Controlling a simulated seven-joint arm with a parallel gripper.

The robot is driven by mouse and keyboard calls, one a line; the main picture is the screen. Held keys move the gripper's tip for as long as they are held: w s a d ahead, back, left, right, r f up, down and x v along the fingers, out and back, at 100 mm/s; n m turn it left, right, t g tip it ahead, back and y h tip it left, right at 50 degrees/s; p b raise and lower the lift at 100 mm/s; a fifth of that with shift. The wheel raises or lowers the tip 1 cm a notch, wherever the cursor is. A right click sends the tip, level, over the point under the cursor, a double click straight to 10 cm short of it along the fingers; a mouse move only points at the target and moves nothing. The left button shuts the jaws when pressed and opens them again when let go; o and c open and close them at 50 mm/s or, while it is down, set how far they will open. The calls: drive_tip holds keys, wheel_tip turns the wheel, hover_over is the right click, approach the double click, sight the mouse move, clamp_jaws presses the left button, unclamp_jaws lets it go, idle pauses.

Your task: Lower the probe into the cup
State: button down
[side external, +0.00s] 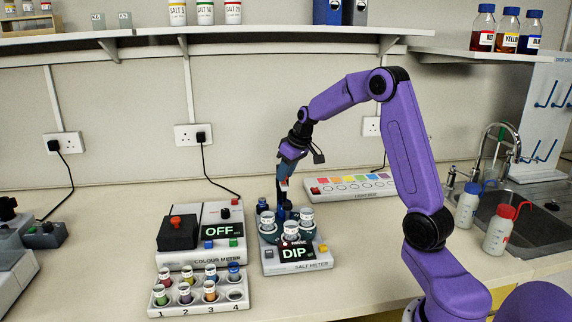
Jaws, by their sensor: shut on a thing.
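My gripper (283,187) points down over the salt meter (284,268) near the middle of the bench. It is shut on the probe (281,212), which shows as a dark upright shape just under the fingers. The probe is small here and partly hidden among the cups. A cup (291,231) stands at the front of the meter, another cup (306,218) at its right and another (267,222) at its left. I cannot tell whether the probe's tip is inside a cup or behind them. The meter's display (297,253) reads DIP.
The colour meter (203,238), its display reading OFF, stands left of the salt meter. A numbered rack (198,302) of several vials is in front of it. A light box (350,188) lies behind to the right. Wash bottles (499,232) stand by the sink at right.

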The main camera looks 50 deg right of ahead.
sight(284, 190)
drive_tip(key=shift+f, duration=1.55)
drive_tip(key=c, duration=0.9)
unclamp_jaws()
drive_tip(key=shift+o, duration=0.2)
drive_tip(key=shift+r, duration=0.15)
